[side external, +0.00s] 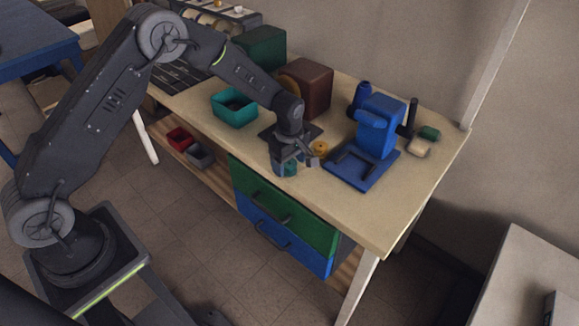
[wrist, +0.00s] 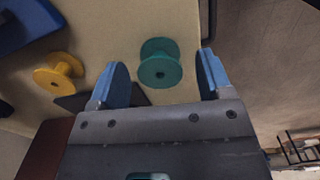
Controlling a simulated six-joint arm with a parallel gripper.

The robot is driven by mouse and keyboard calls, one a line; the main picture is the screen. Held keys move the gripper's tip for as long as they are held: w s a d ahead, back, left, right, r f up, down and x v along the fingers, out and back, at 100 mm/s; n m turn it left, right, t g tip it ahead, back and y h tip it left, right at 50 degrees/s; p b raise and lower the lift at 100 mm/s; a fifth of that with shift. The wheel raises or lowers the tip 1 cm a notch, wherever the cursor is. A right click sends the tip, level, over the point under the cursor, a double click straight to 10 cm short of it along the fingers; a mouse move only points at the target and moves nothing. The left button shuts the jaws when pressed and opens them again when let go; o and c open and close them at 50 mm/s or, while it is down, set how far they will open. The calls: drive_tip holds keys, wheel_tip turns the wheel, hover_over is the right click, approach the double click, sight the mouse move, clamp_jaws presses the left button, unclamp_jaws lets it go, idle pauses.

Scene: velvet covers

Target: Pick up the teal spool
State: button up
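The teal spool (wrist: 160,64) stands on the table near its front edge, seen end-on in the wrist view. My gripper (wrist: 163,72) is open, with a blue finger pad to either side of the spool in that picture and a gap on both sides. In the side view the spool (side external: 291,169) shows only partly below my gripper (side external: 298,161), which hides the rest. I cannot tell how far the fingers are above it.
A yellow spool (side external: 320,149) stands close by, right of my gripper in the side view. A blue machine (side external: 375,127) on a flat base stands further right. A teal bin (side external: 235,108) and brown box (side external: 306,87) stand behind. The front table edge is close.

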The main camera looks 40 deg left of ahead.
drive_tip(key=c, duration=0.9)
drive_tip(key=shift+r, duration=0.2)
